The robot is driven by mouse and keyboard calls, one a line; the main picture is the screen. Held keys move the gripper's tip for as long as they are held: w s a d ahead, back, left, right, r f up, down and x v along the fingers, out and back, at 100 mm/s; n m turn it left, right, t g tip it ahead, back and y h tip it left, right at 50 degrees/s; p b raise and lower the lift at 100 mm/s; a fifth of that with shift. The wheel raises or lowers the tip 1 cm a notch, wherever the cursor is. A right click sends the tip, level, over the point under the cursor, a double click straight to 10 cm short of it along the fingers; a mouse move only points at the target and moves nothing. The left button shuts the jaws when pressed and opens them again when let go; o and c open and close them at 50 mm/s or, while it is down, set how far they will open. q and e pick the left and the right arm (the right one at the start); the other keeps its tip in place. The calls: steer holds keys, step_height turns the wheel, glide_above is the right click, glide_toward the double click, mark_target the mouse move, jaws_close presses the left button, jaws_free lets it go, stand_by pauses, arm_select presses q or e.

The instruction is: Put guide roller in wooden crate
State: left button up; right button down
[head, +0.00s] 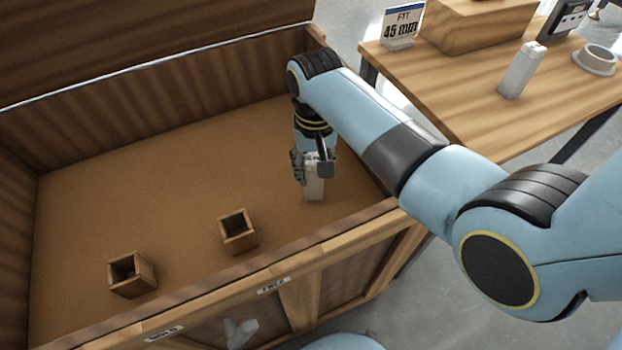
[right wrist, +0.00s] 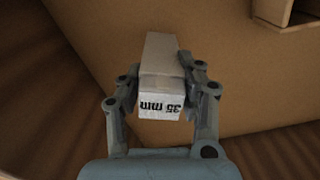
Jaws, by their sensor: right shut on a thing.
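A pale grey, box-shaped piece (head: 314,188), which I take for the guide roller, is upright inside the wooden crate (head: 185,90). My right gripper (head: 312,166) reaches down over the crate's right part and is shut on it. In the right wrist view, the two fingers of the gripper (right wrist: 160,72) grip the piece (right wrist: 160,105) from both sides, and its near end reads "35 mm". I cannot tell whether its lower end touches the crate floor (head: 170,180). My left gripper is out of view.
Two small open wooden boxes (head: 132,275) (head: 238,231) stand on the crate floor near the front wall. The table (head: 455,90) at right bears a "FIT 45 mm" sign (head: 403,25), another pale block (head: 520,70) and a ring (head: 597,58).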

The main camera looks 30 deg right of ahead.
mark_target(314, 180)
steer(key=shift+f+b, duration=0.5)
steer(key=shift+f, duration=1.3)
steer(key=c, duration=0.9)
jaws_free()
steer(key=shift+f, duration=0.1)
steer(key=shift+o, duration=0.2)
step_height(314, 180, up, 12)
steer(key=p, duration=0.3)
